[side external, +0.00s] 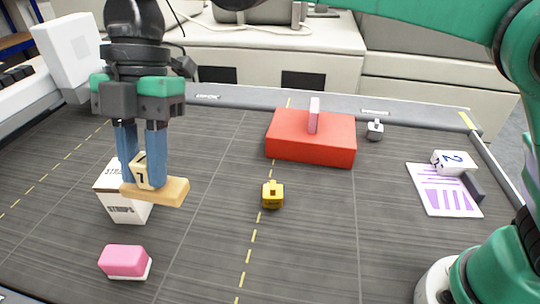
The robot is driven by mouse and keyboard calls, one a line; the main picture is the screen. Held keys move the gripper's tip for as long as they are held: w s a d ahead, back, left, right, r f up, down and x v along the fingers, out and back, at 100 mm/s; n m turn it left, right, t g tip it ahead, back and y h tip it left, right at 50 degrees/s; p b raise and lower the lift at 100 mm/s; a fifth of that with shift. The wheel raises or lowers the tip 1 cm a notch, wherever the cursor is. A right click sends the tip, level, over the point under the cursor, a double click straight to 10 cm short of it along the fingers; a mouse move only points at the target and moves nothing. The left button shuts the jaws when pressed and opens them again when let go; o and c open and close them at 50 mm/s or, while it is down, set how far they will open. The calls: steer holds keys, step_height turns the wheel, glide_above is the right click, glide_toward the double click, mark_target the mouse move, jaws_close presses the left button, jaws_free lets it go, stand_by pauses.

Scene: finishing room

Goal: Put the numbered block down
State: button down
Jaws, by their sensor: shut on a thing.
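A cream block marked 1 (141,172) is between the two blue fingers of my gripper (143,180), which are shut on it. The fingers point down at the left of the surface. A flat light-wood piece (172,191) shows right below the block and sticks out to the right. I cannot tell whether the block touches it. A white box with STRAPS lettering (121,210) is below and behind them, partly hidden. A second, white block marked 2 (453,160) lies at the far right by a purple-striped card (445,195).
A red box (300,145) with a pink upright piece (314,115) stands at back centre. A small yellow object (273,194) is mid-surface, a pink-and-white block (124,262) at front left, a small grey object (375,129) behind. The front centre of the dark surface is clear.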

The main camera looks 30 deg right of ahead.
step_height(320, 180, down, 18)
steer(key=shift+f, duration=0.25)
steer(key=shift+f, duration=0.1)
steer(key=c, duration=0.7)
jaws_free()
steer(key=shift+o, duration=0.2)
steer(key=w+d+r+m+t, duration=0.35)
steer(key=d+r+m, duration=0.25)
steer(key=d+r, duration=0.6)
steer(key=s+d+m+t+h, duration=0.1)
steer(key=s+d+m+t, duration=0.2)
steer(key=d+m, duration=0.5)
steer(key=s+d+m+t+h, duration=0.2)
steer(key=s+d+m+t, duration=0.1)
steer(key=d+m, duration=0.6)
steer(key=m+t, duration=0.1)
steer(key=m, duration=0.3)
steer(key=shift+s+f, duration=0.2)
steer(key=shift+s, duration=0.2)
